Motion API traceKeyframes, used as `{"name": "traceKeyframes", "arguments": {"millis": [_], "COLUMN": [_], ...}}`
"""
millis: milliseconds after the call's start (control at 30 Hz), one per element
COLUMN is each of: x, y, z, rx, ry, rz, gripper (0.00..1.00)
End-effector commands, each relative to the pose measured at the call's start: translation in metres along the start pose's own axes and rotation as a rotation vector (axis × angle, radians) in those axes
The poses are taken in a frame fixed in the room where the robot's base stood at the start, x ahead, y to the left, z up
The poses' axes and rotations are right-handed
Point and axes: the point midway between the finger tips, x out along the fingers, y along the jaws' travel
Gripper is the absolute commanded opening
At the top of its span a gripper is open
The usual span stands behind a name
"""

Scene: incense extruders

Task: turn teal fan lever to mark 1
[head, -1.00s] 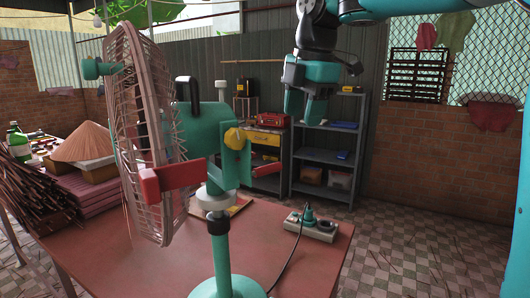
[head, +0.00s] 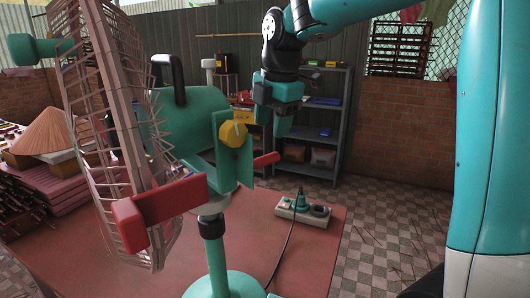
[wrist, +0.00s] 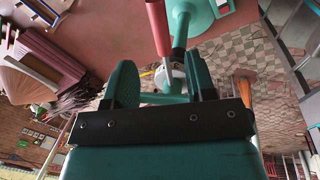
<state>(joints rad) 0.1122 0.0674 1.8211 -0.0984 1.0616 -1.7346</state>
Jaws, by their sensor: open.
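The teal fan stands on the red table, with its base (head: 225,284), teal motor housing (head: 190,120) and a pale wire cage (head: 105,130) at left. A yellow knob (head: 232,133) sits on its bracket. My gripper (head: 282,125) is open and empty, above and right of the bracket. In the wrist view, a red handle (wrist: 157,28) lies beyond my open fingers (wrist: 163,85), apart from them.
A power strip (head: 303,210) with a plug and cable lies on the right of the table (head: 110,255). A grey shelf (head: 325,120) stands behind. A straw hat (head: 45,132) and incense bundles sit at left. Tiled floor (head: 395,240) is open at right.

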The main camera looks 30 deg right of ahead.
Motion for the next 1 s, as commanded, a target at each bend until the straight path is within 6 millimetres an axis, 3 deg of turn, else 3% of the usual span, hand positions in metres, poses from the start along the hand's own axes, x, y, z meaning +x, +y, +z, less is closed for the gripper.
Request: {"name": "traceKeyframes", "arguments": {"millis": [200, 400, 800, 833, 1000], "x": [0.047, 0.074, 0.084, 0.084, 0.084], "y": [0.000, 0.001, 0.001, 0.001, 0.001], "z": [-0.001, -0.003, -0.003, -0.003, -0.003], "rx": [-0.001, -0.004, -0.004, -0.004, -0.003], "ry": [0.002, 0.002, 0.001, 0.001, 0.001], "rz": [-0.005, -0.002, 0.001, 0.001, 0.001], "gripper": [0.51, 0.51, 0.51, 0.48, 0.09]}}
